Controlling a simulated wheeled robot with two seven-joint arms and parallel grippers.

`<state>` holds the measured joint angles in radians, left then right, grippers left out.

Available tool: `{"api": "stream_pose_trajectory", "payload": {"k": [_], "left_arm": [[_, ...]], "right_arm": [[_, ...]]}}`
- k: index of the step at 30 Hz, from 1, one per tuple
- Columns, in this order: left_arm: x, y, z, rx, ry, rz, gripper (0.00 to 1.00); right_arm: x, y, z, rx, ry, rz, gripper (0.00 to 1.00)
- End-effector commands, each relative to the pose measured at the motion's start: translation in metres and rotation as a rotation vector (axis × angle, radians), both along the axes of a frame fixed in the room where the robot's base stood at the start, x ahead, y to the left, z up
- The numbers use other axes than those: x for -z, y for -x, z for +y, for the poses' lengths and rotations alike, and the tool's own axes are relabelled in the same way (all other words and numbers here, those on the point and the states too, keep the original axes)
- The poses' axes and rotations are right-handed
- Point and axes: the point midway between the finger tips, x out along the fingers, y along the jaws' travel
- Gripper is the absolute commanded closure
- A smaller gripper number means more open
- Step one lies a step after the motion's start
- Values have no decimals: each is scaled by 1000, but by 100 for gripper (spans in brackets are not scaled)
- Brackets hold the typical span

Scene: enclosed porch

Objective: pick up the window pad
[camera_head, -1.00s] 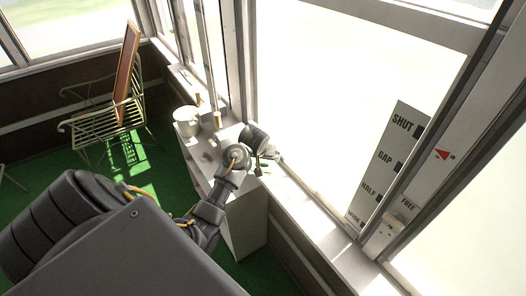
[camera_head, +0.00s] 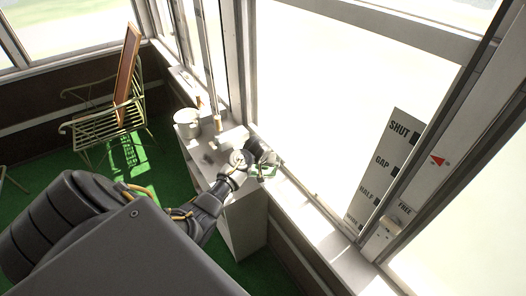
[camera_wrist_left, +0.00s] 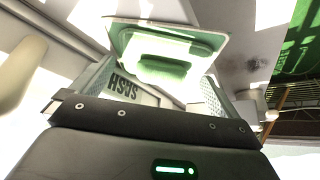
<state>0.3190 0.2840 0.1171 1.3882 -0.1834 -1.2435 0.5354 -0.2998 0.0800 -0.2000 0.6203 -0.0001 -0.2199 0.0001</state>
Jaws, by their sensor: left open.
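A pale green and white pad-like piece with a raised grip (camera_wrist_left: 165,48), which looks like the window pad, shows in the left wrist view, ahead of my left gripper (camera_wrist_left: 160,72). The two mesh-sided fingers are spread apart, one toward each side of the piece. I cannot tell whether they touch it. A white label reading "SASH" (camera_wrist_left: 130,88) shows upside down between the fingers. In the head view my left gripper (camera_head: 266,168) is low over the white cabinet top beside the window sill. The pad is not clear in that view. My right gripper is not in view.
The white cabinet (camera_head: 245,225) stands against the window wall, with a white pot (camera_head: 187,123) at its far end. The sill (camera_head: 315,225) runs to the right, near a "SHUT/GAP/HALF" sign (camera_head: 385,165). A metal bench (camera_head: 105,128) stands at left on green floor.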

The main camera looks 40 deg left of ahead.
Motion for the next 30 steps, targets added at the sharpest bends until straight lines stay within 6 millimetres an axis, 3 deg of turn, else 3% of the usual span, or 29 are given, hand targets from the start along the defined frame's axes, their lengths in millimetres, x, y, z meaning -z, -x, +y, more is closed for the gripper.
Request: {"api": "stream_pose_trajectory", "payload": {"k": [2, 11, 23, 30], "left_arm": [[0, 0, 0, 0, 0, 0, 3], [0, 0, 0, 0, 0, 1, 41], [-5, 0, -1, 0, 1, -2, 44], [-38, 5, -5, 2, 2, -4, 44]], "right_arm": [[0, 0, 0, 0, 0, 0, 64], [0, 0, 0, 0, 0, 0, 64], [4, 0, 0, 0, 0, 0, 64], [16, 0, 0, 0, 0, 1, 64]]}}
